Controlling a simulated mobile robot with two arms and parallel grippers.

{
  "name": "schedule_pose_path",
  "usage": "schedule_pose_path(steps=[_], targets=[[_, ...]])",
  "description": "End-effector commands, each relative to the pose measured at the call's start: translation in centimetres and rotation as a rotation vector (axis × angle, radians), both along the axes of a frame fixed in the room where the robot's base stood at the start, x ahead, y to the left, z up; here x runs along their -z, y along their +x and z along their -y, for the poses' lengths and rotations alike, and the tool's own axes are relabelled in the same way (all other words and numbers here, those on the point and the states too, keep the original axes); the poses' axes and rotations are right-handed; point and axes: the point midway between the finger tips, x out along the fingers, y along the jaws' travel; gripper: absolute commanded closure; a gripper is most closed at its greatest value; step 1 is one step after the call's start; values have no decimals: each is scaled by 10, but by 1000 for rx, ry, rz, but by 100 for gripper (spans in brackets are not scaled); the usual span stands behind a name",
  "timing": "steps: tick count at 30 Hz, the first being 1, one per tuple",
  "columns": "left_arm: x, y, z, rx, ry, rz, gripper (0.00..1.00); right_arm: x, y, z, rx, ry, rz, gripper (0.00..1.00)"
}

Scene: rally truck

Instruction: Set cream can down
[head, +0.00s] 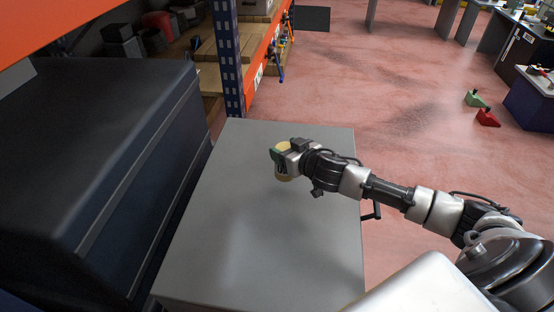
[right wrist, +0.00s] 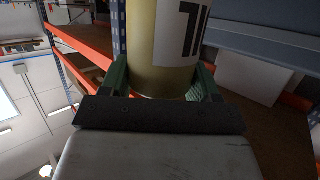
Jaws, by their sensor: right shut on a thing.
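The cream can (head: 283,177) is held by my right gripper (head: 281,158) over the far part of a grey, flat-topped surface (head: 250,240). In the right wrist view the cream can (right wrist: 160,50) shows a white label with dark markings, between the green fingers of the right gripper (right wrist: 163,85). The gripper is shut on it. The can looks roughly upright in the head view. I cannot tell whether its base touches the grey top. My left gripper is not in view.
A large dark case (head: 100,150) stands along the left of the grey top. An orange and blue shelf rack (head: 229,60) with boxes rises behind it. Red and green items (head: 486,117) lie on the floor at right. The rest of the grey top is clear.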

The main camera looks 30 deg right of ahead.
Motion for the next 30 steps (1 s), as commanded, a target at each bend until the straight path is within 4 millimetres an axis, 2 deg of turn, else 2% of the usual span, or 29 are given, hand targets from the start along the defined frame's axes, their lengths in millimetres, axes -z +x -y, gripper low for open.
schedule_pose_path(steps=[1,3,7,16,29,30], targets=[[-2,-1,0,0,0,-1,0,3,10,-5,0,1,4,71],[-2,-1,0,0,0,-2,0,10,19,-8,0,1,3,71],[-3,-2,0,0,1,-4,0,16,28,-12,0,-1,3,71],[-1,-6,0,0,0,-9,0,54,29,-13,1,-1,0,71],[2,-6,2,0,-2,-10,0,62,28,-13,1,-1,1,71],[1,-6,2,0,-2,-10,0,62,28,-12,0,-2,-1,34]])
